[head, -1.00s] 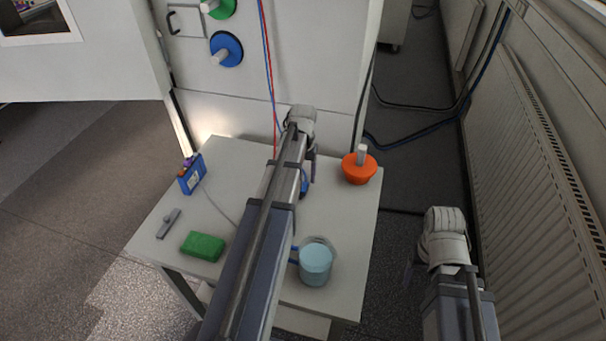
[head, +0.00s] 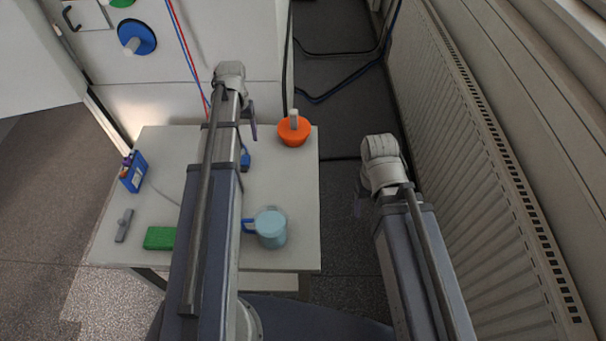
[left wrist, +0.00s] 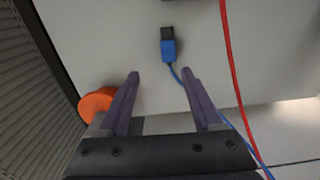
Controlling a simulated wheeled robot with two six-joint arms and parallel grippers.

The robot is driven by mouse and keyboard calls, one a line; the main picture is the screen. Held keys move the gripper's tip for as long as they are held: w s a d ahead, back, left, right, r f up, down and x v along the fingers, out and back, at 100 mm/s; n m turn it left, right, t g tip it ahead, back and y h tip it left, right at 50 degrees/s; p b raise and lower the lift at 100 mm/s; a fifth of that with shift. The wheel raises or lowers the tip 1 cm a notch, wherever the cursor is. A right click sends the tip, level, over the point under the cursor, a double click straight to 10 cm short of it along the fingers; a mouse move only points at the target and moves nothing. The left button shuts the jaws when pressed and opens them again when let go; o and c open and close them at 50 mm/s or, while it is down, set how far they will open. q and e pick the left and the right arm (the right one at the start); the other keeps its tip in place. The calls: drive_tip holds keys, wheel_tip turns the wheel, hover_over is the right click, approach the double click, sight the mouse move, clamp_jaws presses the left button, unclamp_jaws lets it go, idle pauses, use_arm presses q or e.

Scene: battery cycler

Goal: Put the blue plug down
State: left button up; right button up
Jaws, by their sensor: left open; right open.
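The blue plug (left wrist: 168,45) lies on the table in the left wrist view, with its dark end pointing away from my gripper. Its thin blue cable runs back past the right-hand finger. In the head view the plug (head: 245,158) shows partly beside my left arm. My left gripper (left wrist: 160,76) is open and empty, with the plug apart from the fingertips. In the head view only a part of the left gripper (head: 251,118) shows past the wrist. My right gripper (head: 361,203) is over the floor right of the table, mostly hidden behind its wrist.
On the table (head: 295,190) are an orange tub (head: 293,133), a light-blue mug (head: 271,230), a green block (head: 160,238), a grey tool (head: 124,225) and a blue box (head: 133,172). A white cabinet stands behind. A radiator (head: 490,140) lines the right side.

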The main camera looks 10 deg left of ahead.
use_arm(q)
drive_tip(key=s+d+m, duration=0.2)
drive_tip(key=s+d, duration=0.3)
drive_tip(key=d, duration=0.4)
drive_tip(key=s+d+m, duration=0.2)
drive_tip(key=s+d, duration=0.4)
drive_tip(key=d, duration=0.4)
drive_tip(key=s+d+m+y, duration=0.1)
drive_tip(key=s+d+m, duration=0.1)
drive_tip(key=s+d, duration=0.3)
drive_tip(key=d, duration=0.4)
drive_tip(key=shift+s+d, duration=0.4)
drive_tip(key=shift+o, duration=0.4)
drive_tip(key=shift+r, duration=0.1)
